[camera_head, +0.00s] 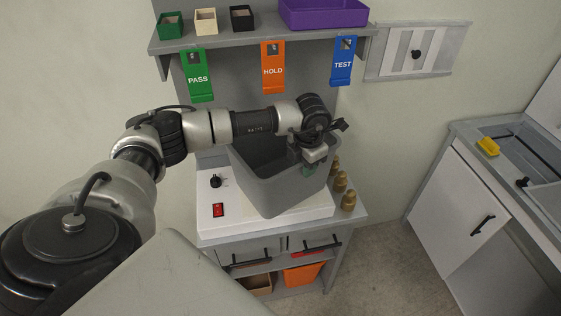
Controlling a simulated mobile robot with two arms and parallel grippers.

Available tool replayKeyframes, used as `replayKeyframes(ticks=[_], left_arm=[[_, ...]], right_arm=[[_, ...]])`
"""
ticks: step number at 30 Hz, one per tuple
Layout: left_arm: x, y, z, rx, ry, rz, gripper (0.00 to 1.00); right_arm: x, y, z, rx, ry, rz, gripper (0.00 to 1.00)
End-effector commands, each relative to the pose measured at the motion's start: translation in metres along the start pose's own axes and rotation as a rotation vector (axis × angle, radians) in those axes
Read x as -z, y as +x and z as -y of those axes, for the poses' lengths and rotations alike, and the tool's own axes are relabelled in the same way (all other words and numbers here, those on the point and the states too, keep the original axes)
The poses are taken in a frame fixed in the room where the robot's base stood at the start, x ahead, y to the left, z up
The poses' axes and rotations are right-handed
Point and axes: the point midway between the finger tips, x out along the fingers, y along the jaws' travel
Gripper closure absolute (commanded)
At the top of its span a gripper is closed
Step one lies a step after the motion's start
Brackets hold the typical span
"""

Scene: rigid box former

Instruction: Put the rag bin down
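The rag bin (268,193) is a grey, open-topped tapered bin in the middle of the head view. It is over the white top of the bench unit (222,232) and looks tilted; I cannot tell whether its base touches that top. My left arm reaches across above the bin from the left. My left gripper (309,165) is at the bin's right rim and appears shut on it, with the fingertips partly hidden. The arm hides part of the bin's back rim. My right gripper is not in view.
A black knob (215,181) and a red switch (218,210) sit left of the bin. Several brass-coloured pieces (341,181) stand close on its right. A shelf (245,40) with hanging PASS, HOLD and TEST tags is above. A counter with a yellow item (487,147) is at right.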

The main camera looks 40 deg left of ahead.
Motion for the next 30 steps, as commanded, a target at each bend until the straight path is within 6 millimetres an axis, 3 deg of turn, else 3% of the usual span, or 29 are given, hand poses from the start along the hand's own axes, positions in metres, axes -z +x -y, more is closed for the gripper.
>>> replayKeyframes(ticks=[9,16,30], left_arm=[[0.0,0.0069,0.0,0.0,0.0,0.001,0.66],[0.0,0.0066,0.0,0.0,0.001,0.001,1.0],[0.0,0.0062,-0.0002,0.0,0.0,0.001,1.0]], right_arm=[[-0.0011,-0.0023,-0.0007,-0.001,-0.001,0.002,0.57],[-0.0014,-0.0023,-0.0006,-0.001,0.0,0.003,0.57],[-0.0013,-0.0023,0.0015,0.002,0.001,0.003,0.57]])
